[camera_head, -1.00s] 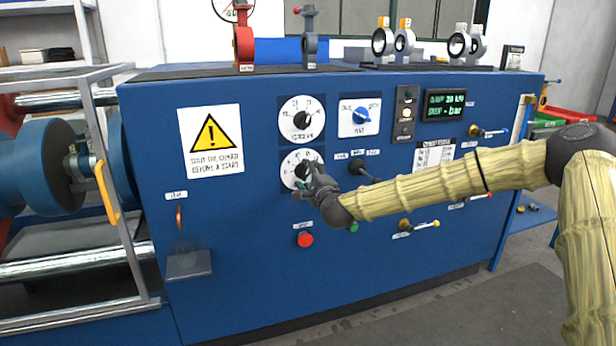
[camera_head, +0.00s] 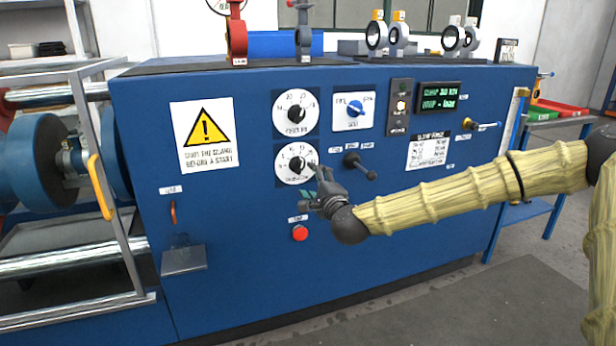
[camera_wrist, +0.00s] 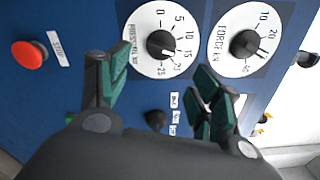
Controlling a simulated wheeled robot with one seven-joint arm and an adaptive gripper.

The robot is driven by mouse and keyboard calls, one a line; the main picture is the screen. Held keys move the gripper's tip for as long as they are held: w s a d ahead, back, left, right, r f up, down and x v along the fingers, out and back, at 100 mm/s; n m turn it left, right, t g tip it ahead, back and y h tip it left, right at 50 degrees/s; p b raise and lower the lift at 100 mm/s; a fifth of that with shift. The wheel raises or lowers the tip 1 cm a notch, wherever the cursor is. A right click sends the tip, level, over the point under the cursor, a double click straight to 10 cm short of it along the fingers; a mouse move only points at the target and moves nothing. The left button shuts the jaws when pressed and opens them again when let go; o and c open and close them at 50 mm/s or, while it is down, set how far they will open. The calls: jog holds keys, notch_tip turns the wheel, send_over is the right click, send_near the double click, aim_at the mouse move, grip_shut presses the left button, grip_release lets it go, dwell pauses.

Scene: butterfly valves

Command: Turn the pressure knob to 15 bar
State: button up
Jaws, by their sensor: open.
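The pressure knob (camera_head: 297,164) is a black knob on a white dial, the lower of two dials on the blue panel. In the wrist view the knob (camera_wrist: 161,44) shows turned sideways, its white pointer at or just past the 15 mark; I cannot read it exactly. My gripper (camera_head: 318,186) is just below and right of the dial in the head view. In the wrist view my gripper (camera_wrist: 160,80) has its green-padded fingers spread wide and empty, apart from the knob. The display (camera_head: 438,96) is lit with green text too blurred to read surely.
The force dial (camera_head: 295,111) is directly above. A blue selector (camera_head: 356,110) and a black lever (camera_head: 359,164) are to the right. A red stop button (camera_head: 300,233) is below. A guard frame with a yellow handle (camera_head: 100,186) stands at left.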

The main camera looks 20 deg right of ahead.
jog(key=shift+s, duration=1.25)
jog(key=s+a+f+n+g+y, duration=0.1)
jog(key=s+a+f+n+g, duration=0.2)
jog(key=f, duration=0.6)
jog(key=s+a+f+n+g+y, duration=0.15)
jog(key=s+a+f, duration=0.25)
jog(key=f, duration=0.4)
jog(key=s+a+f+n+g, duration=0.2)
jog(key=s+a+f+n, duration=0.2)
jog(key=f, duration=0.5)
jog(key=s+f+n+g, duration=0.7)
jog(key=s+f, duration=1.4)
jog(key=s, duration=0.3)
jog(key=s+d+f+n+g+h, duration=0.1)
jog(key=s+d+f+n+g, duration=0.15)
jog(key=s, duration=0.55)
jog(key=s+d+f+n+g+h, duration=0.2)
jog(key=s+d+n, duration=0.1)
jog(key=s, duration=0.5)
notch_tip(320, 180, up, 29)
jog(key=p, duration=2.9)
jog(key=shift+s+d+r, duration=0.15)
jog(key=shift+s+d, duration=0.05)
jog(key=shift+s, duration=0.05)
